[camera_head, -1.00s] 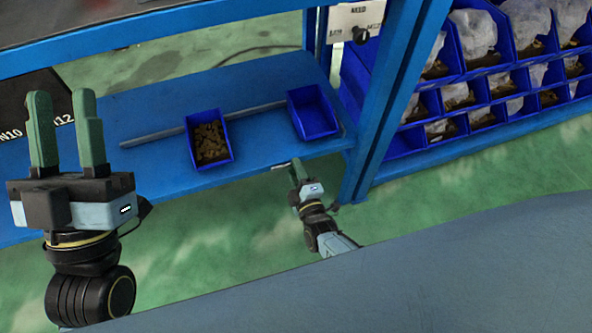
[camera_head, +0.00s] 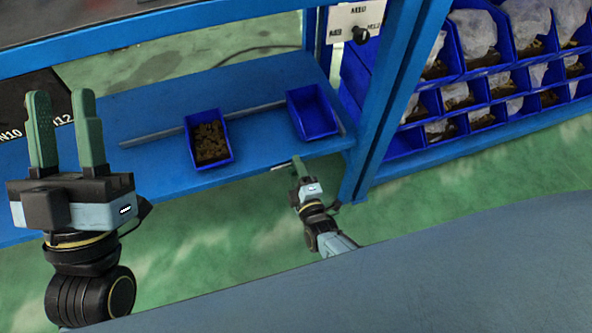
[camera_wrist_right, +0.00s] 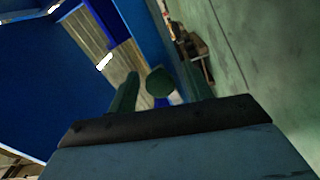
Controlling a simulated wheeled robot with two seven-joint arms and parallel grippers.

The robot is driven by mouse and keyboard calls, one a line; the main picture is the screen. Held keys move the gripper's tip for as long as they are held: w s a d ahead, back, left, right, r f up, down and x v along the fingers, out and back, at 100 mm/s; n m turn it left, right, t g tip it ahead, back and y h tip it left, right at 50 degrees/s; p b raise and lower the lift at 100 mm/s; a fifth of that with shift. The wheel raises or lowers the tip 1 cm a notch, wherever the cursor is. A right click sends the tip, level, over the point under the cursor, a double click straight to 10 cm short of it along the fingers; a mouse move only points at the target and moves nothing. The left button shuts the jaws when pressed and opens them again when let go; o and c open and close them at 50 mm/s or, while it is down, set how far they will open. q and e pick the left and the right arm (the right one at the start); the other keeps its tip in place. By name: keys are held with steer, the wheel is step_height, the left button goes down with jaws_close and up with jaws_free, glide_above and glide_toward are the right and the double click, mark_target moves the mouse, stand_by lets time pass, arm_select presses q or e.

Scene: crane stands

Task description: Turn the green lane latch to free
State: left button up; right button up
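A dark green rounded piece (camera_wrist_right: 160,82) shows in the right wrist view, beyond and between my right gripper's fingers. It may be the green latch, but its shape and setting are too dark to tell. My right gripper (camera_wrist_right: 160,92) has its fingers apart, with gaps beside that piece. In the head view my right gripper (camera_head: 297,167) is at the front edge of the blue shelf, by a small grey bar (camera_head: 281,166). My left gripper (camera_head: 62,112) is open and empty at the left.
A blue shelf (camera_head: 265,158) holds a blue bin of brown parts (camera_head: 230,153) and an empty-looking blue bin (camera_head: 313,112). A blue post (camera_head: 385,110) stands right of my right gripper. Racked bins (camera_head: 470,60) are beyond it. Green floor is open in front.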

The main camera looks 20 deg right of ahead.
arm_select(q)
steer(key=w+f+g+y+p, duration=0.2)
steer(key=w+f+g+p, duration=0.1)
steer(key=f+g, duration=0.5)
steer(key=shift+w+a+f+y+p, duration=0.15)
steer(key=shift+w+f+y+p, duration=0.2)
steer(key=shift+f+p, duration=0.25)
arm_select(e)
steer(key=s, duration=1.3)
steer(key=shift+s+d, duration=0.2)
steer(key=shift+d, duration=0.05)
